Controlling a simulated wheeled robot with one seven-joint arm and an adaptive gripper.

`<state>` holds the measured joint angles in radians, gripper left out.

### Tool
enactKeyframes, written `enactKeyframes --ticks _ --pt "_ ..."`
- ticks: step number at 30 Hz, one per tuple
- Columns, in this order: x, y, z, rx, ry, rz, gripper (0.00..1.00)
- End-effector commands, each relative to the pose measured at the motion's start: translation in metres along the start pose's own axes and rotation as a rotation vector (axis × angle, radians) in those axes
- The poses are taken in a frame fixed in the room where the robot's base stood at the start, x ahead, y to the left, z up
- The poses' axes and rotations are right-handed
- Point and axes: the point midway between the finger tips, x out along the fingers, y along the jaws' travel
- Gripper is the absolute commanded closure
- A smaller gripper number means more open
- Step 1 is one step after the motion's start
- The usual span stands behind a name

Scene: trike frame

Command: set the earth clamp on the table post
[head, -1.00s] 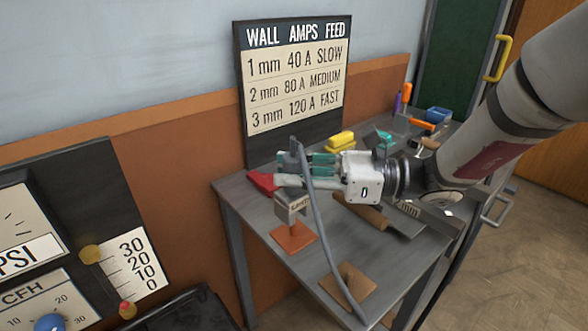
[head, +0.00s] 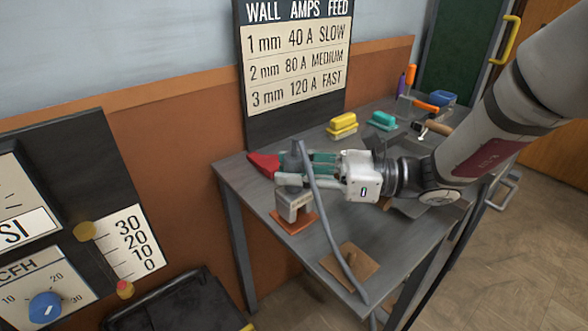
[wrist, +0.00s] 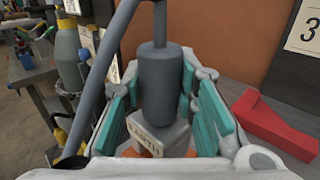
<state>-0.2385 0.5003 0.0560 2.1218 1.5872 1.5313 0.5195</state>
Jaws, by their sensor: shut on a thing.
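The earth clamp has a dark grey cylindrical grip (wrist: 158,85) and a pale block marked EARTH (head: 293,204) below it. My gripper (head: 306,168) is shut on the grip, its green-padded fingers on both sides in the wrist view. The clamp is upright over an orange square plate (head: 296,225) near the table's left end. The block looks like an arch with a dark gap low down. The post is hidden by the block, and I cannot tell whether the clamp touches it or the plate. A grey cable (head: 328,220) runs from the clamp's top towards the table's front edge.
A red wedge-shaped thing (head: 264,165) lies close behind the fingers. A brown plate (head: 349,262) lies to the front right. Yellow (head: 342,126) and teal (head: 382,120) blocks stand farther back on the table (head: 330,235). The amps board (head: 293,75) stands behind.

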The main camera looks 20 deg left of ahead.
Motion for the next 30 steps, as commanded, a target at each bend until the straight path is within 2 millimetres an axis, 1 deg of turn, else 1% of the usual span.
enactKeyframes --ticks 17,18,21,30 --pt "-0.0001 -0.0001 -0.0069 0.0 -0.001 0.0 1.0" --pt "-0.0001 -0.0001 -0.0071 0.0 -0.001 0.0 0.71" --pt "0.0 -0.0001 -0.007 -0.001 -0.001 0.0 0.5" --pt "-0.0001 -0.0001 -0.0072 0.0 0.001 0.0 0.5"
